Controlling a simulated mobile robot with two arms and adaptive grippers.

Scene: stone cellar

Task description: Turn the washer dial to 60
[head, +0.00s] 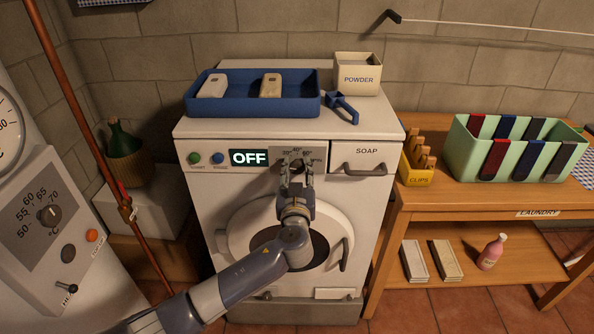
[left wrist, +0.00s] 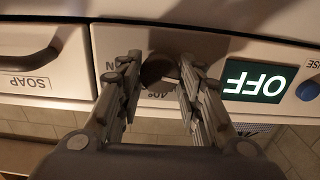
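The white washer (head: 215,240) stands ahead of me, its display (head: 249,157) reading OFF. The washer dial (head: 296,164) is on the panel right of the display, with small temperature marks around it, 40 at the top and 60 to its right. My left gripper (head: 297,172) is at the dial, its fingers open, one on each side. In the left wrist view the dark round dial (left wrist: 158,69) shows between the two fingertips (left wrist: 158,72); I cannot tell whether they touch it. The dial's pointer is not clear. My right gripper is not in view.
The soap drawer (head: 364,160) with its dark handle is just right of the dial; two buttons (head: 206,158) are left of the display. A blue tray (head: 250,105), powder box (head: 358,76) and blue scoop (head: 343,108) sit on top. A wooden laundry table (head: 440,202) stands right.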

